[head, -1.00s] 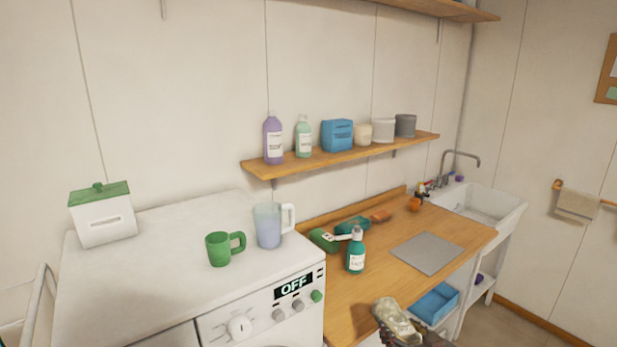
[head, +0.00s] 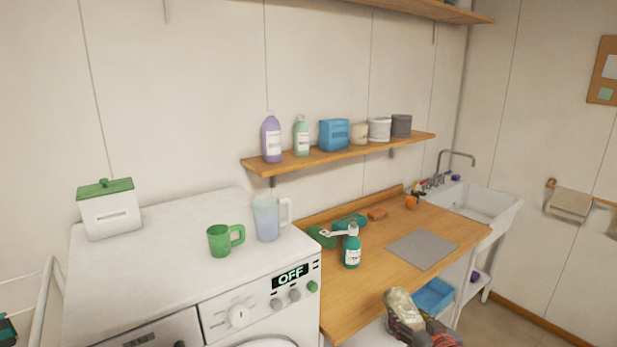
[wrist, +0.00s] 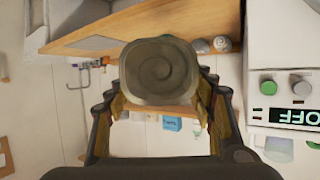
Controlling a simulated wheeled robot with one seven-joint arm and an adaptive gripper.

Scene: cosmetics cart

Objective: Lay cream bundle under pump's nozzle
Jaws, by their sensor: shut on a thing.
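The cream bundle (head: 400,306), a rolled cloth, is in my gripper (head: 412,322) in front of the wooden counter's front edge, at the bottom of the head view. Its spiral end (wrist: 158,70) faces the camera in the wrist view, between the two fingers, which are shut on it. The pump (head: 351,253) is a teal bottle with a white label, upright on the counter, up and left of my gripper. Its pale nozzle (head: 335,233) points left. The counter spot below the nozzle is partly hidden by the bottle and green items.
A grey mat (head: 423,249) lies right of the pump. The washer (head: 180,265) bounds the counter's left side. Bare counter (head: 355,295) shows in front of the pump.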

